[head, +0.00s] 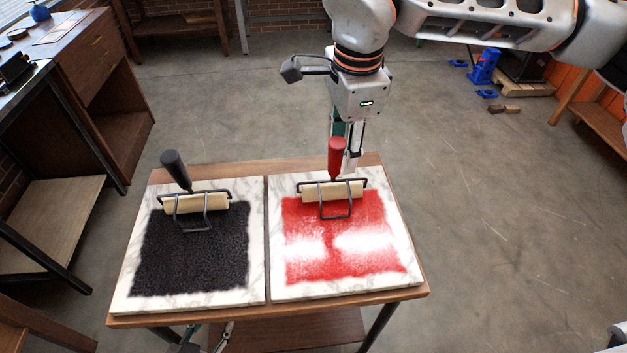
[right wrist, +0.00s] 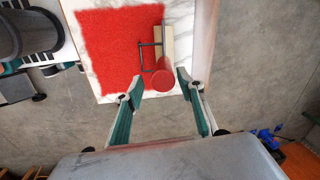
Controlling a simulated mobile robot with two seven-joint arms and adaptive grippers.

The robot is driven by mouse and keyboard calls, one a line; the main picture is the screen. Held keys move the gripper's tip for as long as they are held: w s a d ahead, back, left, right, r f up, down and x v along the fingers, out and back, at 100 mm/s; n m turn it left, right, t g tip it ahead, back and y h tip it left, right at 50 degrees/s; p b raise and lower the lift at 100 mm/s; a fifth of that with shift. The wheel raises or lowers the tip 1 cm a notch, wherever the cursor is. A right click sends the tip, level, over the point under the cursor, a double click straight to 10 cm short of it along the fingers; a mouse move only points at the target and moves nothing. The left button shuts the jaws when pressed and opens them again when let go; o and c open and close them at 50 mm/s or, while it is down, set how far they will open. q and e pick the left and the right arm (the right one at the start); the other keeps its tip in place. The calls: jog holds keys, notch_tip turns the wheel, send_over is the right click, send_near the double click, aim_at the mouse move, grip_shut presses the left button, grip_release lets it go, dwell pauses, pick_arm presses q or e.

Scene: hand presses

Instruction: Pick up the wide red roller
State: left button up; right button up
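The wide red roller (head: 334,185) has a red upright handle and a cream roll in a dark wire frame. It rests at the far edge of the red ink patch on the right marble slab (head: 283,292). My right gripper (head: 347,165) points down just behind the handle in the head view. In the right wrist view, the roller's red handle (right wrist: 162,80) shows between the tips of my right gripper (right wrist: 158,82), which stand apart with gaps beside it. My left gripper (head: 210,338) shows partly at the bottom of the head view, its two fingers apart, partly hidden by the table.
A black-handled roller (head: 195,204) lies on the left slab (head: 122,297) with black ink. Both slabs sit on a small wooden table (head: 425,290). A workbench (head: 85,60) stands at the left. Blue tools (head: 484,67) lie on the floor at the back right.

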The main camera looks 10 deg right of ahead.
aim_at(333, 171)
jog(key=shift+a, duration=0.4)
notch_tip(333, 171, down, 2)
jog(key=shift+w+f, duration=0.1)
jog(key=shift+f, duration=0.05)
jog(key=shift+w+a+f, duration=0.1)
jog(key=shift+w+f, duration=0.15)
jog(key=shift+f, duration=0.65)
jog(key=shift+w+a+f, duration=0.1)
jog(key=shift+w+f, duration=0.1)
jog(key=shift+f, duration=0.7)
jog(key=shift+w+f, duration=0.25)
jog(key=shift+f, duration=0.65)
jog(key=shift+c, duration=0.3)
